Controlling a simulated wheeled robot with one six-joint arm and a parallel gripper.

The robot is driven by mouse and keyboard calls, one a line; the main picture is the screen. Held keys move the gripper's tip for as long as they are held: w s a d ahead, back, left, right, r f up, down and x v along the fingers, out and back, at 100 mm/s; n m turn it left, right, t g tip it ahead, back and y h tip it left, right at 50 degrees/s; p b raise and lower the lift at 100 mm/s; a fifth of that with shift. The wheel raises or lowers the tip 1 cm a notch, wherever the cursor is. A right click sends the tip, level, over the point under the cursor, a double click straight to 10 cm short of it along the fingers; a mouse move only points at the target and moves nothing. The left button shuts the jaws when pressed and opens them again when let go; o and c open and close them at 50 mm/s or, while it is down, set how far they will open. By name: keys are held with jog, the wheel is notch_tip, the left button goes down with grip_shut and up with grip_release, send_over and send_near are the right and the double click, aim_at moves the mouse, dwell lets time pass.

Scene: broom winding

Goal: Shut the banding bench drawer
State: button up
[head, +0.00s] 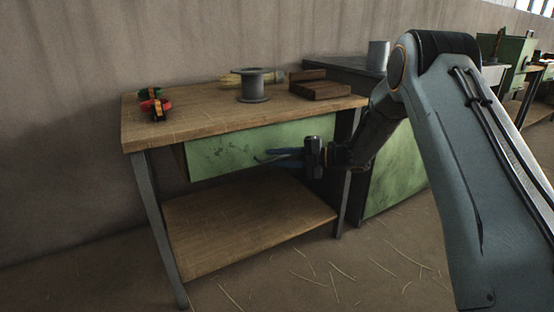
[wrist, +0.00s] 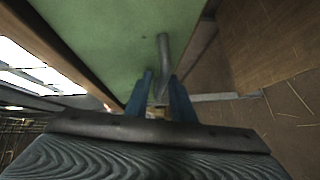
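The banding bench (head: 200,118) is a wooden-topped bench with grey legs and a lower shelf. Its drawer has a scuffed green front (head: 225,153); a strip of brown side shows at its left end, so it appears partly pulled out. A grey bar handle (wrist: 163,50) shows on the green front in the wrist view. My gripper (head: 262,159) is in front of the right part of the drawer, its blue fingers pointing left along the front. In the wrist view the fingers (wrist: 161,80) are apart, with the handle's near end between them; contact is unclear.
On the bench top are a grey spool (head: 252,88), a wooden block piece (head: 320,89), a straw bundle (head: 238,79) and red and green clamps (head: 154,103). A green-sided cabinet (head: 395,180) stands close at right. Straw litters the floor in front.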

jog(key=f+p+v, duration=0.1)
jog(key=v, duration=0.6)
jog(key=shift+d+r+p, duration=0.3)
jog(key=shift+d+r, duration=0.1)
jog(key=shift+r, duration=0.05)
